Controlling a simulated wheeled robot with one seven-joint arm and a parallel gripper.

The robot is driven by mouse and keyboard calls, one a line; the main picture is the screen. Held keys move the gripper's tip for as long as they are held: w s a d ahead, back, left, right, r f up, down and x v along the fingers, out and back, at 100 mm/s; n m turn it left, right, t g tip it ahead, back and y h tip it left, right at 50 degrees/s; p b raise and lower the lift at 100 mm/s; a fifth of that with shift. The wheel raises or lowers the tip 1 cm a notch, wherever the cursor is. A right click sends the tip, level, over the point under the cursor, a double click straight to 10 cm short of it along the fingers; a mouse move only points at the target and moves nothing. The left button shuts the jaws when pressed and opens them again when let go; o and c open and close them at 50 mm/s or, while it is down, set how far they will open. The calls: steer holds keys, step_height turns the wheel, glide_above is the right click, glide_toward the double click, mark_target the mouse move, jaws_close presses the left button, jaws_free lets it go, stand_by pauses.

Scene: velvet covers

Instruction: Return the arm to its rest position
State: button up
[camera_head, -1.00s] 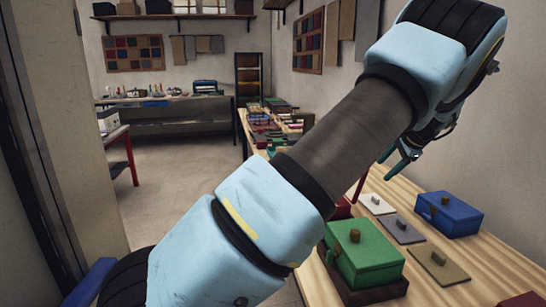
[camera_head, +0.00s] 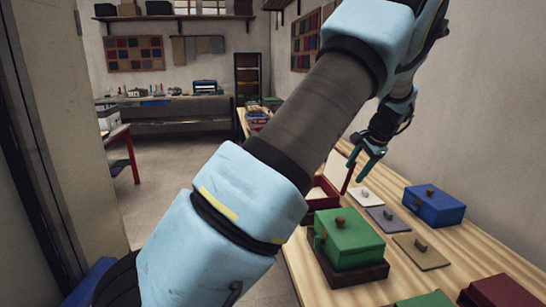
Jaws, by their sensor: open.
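My arm rises from the lower left across the middle of the view and bends down at the upper right. My gripper (camera_head: 357,172) hangs at its end, above the wooden worktable (camera_head: 466,258). Its fingers are apart and I see nothing between them. It is above and near an open red box (camera_head: 322,203), with a white lid (camera_head: 366,196) close by. I cannot tell whether a fingertip touches anything.
A green box (camera_head: 349,238) stands on a dark base near the table's left edge. A blue box (camera_head: 433,205), a grey lid (camera_head: 388,219) and a tan lid (camera_head: 421,251) lie to the right. A red box (camera_head: 498,292) is at the front. Open floor (camera_head: 165,190) lies left of my arm.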

steer(key=s+a+n+g, duration=0.2)
steer(key=a+n, duration=0.1)
steer(key=a, duration=0.8)
steer(key=s+a+f+n+g+h, duration=0.1)
steer(key=s+a+n, duration=0.8)
steer(key=s+a, duration=1.2)
steer(key=shift+s+f+n+h, duration=0.3)
steer(key=shift+s+f+h, duration=0.1)
steer(key=shift+f+h, duration=0.5)
